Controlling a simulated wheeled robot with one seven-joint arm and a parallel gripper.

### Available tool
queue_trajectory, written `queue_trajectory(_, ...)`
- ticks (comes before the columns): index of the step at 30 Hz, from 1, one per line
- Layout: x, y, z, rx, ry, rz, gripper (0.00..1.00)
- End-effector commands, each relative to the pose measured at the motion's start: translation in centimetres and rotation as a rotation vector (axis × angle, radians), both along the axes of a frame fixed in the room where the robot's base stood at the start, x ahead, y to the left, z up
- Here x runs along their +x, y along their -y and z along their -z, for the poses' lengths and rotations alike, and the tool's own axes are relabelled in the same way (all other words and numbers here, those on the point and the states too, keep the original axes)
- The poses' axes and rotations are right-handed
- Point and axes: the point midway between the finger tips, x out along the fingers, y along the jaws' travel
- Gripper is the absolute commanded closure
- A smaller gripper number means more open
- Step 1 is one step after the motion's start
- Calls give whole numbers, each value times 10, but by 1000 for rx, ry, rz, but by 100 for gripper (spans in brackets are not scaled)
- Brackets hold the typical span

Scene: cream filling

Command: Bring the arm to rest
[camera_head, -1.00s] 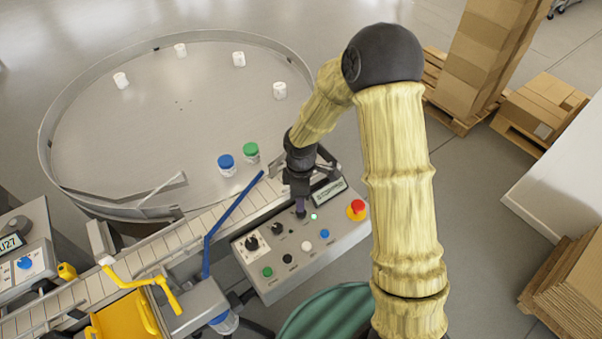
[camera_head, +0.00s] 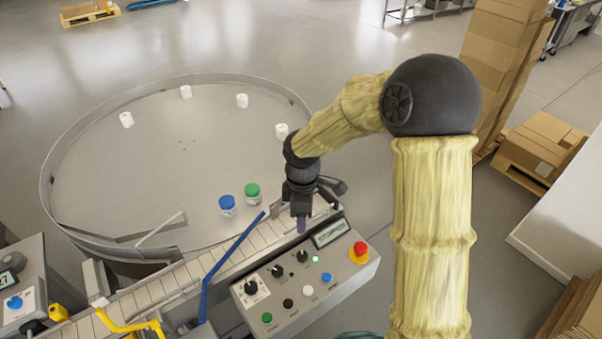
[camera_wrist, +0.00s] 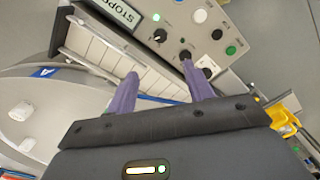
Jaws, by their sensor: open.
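My arm, in yellowish sleeves with a dark elbow, reaches over from the right in the head view. My gripper (camera_head: 301,222) points down above the back edge of the grey control panel (camera_head: 300,290), near its display. In the wrist view my gripper (camera_wrist: 165,88) shows two purple fingers set wide apart with nothing between them. Beyond the fingertips lie the conveyor (camera_wrist: 105,50) and the panel's knobs and buttons. The panel display (camera_wrist: 120,12) reads "STOPPED". A green lamp (camera_head: 315,259) is lit on the panel.
A round turntable (camera_head: 120,180) holds a blue-lidded jar (camera_head: 227,206), a green-lidded jar (camera_head: 252,194) and several white jars. A blue rail (camera_head: 225,260) crosses the conveyor. A red stop button (camera_head: 360,249) stands at the panel's right. Cardboard boxes (camera_head: 545,140) stand on the right.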

Motion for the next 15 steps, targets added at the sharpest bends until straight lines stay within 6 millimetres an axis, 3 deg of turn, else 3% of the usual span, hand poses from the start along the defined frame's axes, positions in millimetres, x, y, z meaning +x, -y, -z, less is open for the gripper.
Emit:
queue_trajectory(8,-7,11,-4,-4,13,86,48)
queue_trajectory(11,-20,30,-12,-5,34,251,48)
queue_trajectory(15,-49,68,-26,15,83,612,48)
